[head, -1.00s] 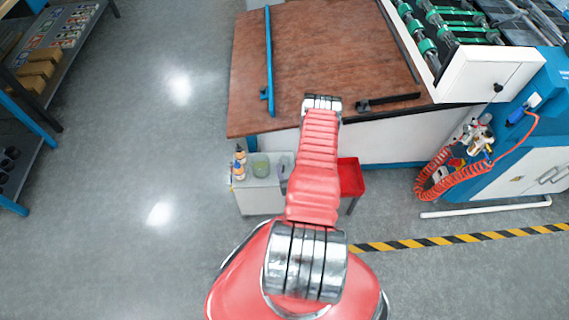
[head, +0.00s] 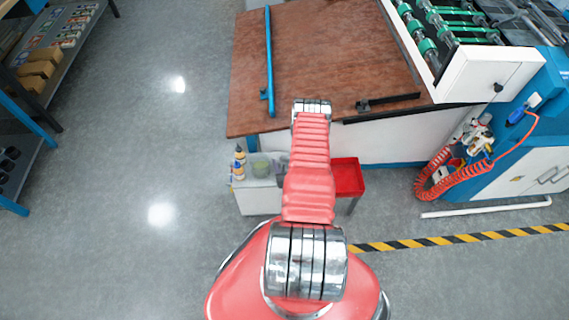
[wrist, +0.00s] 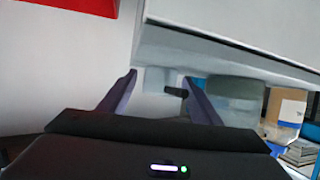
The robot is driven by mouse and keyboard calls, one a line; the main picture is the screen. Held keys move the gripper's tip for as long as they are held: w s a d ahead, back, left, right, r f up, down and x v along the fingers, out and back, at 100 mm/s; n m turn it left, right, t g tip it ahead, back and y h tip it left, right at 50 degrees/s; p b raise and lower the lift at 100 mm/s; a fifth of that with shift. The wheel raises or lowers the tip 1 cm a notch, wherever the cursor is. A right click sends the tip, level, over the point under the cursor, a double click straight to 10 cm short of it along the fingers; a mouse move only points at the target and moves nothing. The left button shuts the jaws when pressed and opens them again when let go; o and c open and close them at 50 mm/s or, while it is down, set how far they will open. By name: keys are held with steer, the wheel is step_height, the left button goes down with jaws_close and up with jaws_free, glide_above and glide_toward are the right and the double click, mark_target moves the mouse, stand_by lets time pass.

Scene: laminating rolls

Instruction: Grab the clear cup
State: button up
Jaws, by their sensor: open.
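The clear cup (wrist: 154,82) is a faint see-through shape in the wrist view, against a pale background, so its outline is hard to make out. My gripper (wrist: 160,79) is open there, with its two purple fingers apart and the cup showing between their tips. I cannot tell how far beyond the tips it stands. A short black piece (wrist: 176,92) shows by the right finger. In the head view my arm hides the gripper, and a faint clear shape shows beside the arm on the small white cabinet (head: 259,202).
A grey-green tub (head: 260,167) and bottles (head: 239,162) share the cabinet top. The tub also shows right of the fingers in the wrist view (wrist: 234,100). A red tray (head: 347,178) is right of the cabinet. The brown-topped table (head: 340,60) stands behind. Floor at left is clear.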

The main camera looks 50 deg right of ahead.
steer(key=shift+c, duration=0.5)
steer(key=c, duration=1)
steer(key=shift+r, duration=0.15)
steer(key=shift+r, duration=4.9)
